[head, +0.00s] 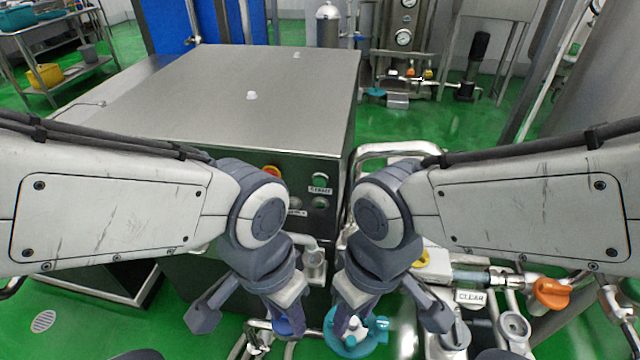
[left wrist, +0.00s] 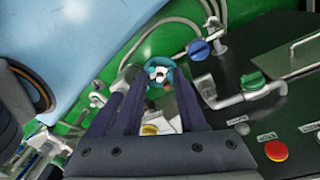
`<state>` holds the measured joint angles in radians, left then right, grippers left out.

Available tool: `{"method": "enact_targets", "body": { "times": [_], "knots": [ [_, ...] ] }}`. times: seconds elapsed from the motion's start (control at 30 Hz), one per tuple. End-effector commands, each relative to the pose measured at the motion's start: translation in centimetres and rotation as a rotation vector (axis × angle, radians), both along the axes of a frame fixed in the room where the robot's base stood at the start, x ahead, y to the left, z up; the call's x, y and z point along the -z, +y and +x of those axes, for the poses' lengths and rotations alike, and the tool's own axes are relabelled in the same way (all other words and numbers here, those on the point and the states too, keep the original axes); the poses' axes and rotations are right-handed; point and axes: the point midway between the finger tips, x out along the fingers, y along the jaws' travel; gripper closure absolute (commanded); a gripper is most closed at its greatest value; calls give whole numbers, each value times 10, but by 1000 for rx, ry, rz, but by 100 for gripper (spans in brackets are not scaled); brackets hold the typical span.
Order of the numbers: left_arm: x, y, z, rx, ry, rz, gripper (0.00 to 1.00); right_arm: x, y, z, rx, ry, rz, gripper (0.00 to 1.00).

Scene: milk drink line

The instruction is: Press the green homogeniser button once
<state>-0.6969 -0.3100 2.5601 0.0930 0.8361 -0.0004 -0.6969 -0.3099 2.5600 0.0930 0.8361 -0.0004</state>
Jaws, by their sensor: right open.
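The homogeniser looks like the large steel cabinet (head: 230,90) in the head view. Its dark front panel carries a green button (head: 320,180) with a white label under it, and a red button (head: 271,171) to the left, partly hidden by my left wrist. The red button also shows in the left wrist view (left wrist: 276,150). My left gripper (head: 288,326) points down, below the panel and apart from the buttons. In the left wrist view its fingers (left wrist: 150,95) are spread with nothing held. My right gripper (head: 352,322) is open, pointing down to the right of the left one.
Pipes and valves crowd the floor in front, with a teal fitting (head: 350,340) below my grippers and an orange handle (head: 552,292) at right. A green-topped fitting (left wrist: 253,80) shows in the left wrist view. A steel rack (head: 70,60) stands far left.

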Motion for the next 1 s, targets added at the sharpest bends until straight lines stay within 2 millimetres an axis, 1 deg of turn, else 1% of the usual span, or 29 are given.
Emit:
{"method": "enact_targets", "body": {
  "times": [0.03, 0.07, 0.1, 1.0],
  "knots": [
    [0, 0, 0, 0, 0, 0, 84, 0, 0, 0, 0, 0, 0, 54],
    [0, 0, 0, 0, 0, 0, 96, 0, 0, 0, 0, 0, 0, 54],
    [0, 0, 0, 0, 0, 0, 100, 0, 0, 0, 0, 0, 0, 54],
    [0, 0, 0, 0, 0, 0, 100, 0, 0, 0, 0, 0, 0, 54]
  ]
}}
